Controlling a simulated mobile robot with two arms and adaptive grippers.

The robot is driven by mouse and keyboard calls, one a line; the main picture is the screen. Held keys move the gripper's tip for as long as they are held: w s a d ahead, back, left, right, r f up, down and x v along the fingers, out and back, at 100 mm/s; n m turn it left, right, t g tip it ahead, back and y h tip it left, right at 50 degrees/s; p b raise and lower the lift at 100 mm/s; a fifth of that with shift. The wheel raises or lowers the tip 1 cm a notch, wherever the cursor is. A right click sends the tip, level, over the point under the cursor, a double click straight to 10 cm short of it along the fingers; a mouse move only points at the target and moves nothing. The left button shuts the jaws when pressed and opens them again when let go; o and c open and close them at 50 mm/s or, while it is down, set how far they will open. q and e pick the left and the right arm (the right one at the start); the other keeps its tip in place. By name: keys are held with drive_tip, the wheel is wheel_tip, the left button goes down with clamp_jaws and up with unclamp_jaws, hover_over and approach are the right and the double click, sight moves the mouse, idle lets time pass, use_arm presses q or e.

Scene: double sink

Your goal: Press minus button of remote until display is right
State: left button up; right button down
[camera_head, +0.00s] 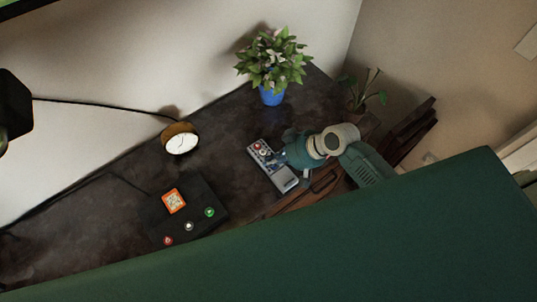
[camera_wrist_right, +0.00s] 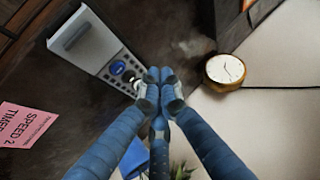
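The grey remote (camera_head: 284,180) lies on the dark counter, and its upper body shows in the wrist view (camera_wrist_right: 92,42). A plain grey panel is at its far end in the wrist view, and I read no figures on it. A round blue button (camera_wrist_right: 117,67) and smaller buttons sit toward the fingers. My right gripper (camera_head: 283,157) is over the button end of the remote. In the wrist view its fingertips (camera_wrist_right: 160,88) are together with nothing seen between them, and they cover part of the button end. I cannot tell whether they touch it.
A round clock (camera_head: 180,142) and a black box (camera_head: 192,213) with an orange panel and coloured buttons are to the left. A plant in a blue pot (camera_head: 272,95) stands behind the remote. A pink note (camera_wrist_right: 22,125) with printed words lies beside the remote.

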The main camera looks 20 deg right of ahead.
drive_tip(key=w+d+r+t+y, duration=0.1)
drive_tip(key=w+r, duration=0.2)
drive_tip(key=w, duration=0.2)
drive_tip(key=shift+w+d+r+m, duration=0.35)
drive_tip(key=shift+d+r+m, duration=0.05)
wheel_tip(320, 180, down, 8)
drive_tip(key=b, duration=0.6)
drive_tip(key=shift+r, duration=0.25)
drive_tip(key=shift+f+b, duration=0.65)
drive_tip(key=shift+f, duration=0.05)
drive_tip(key=shift+f, duration=0.4)
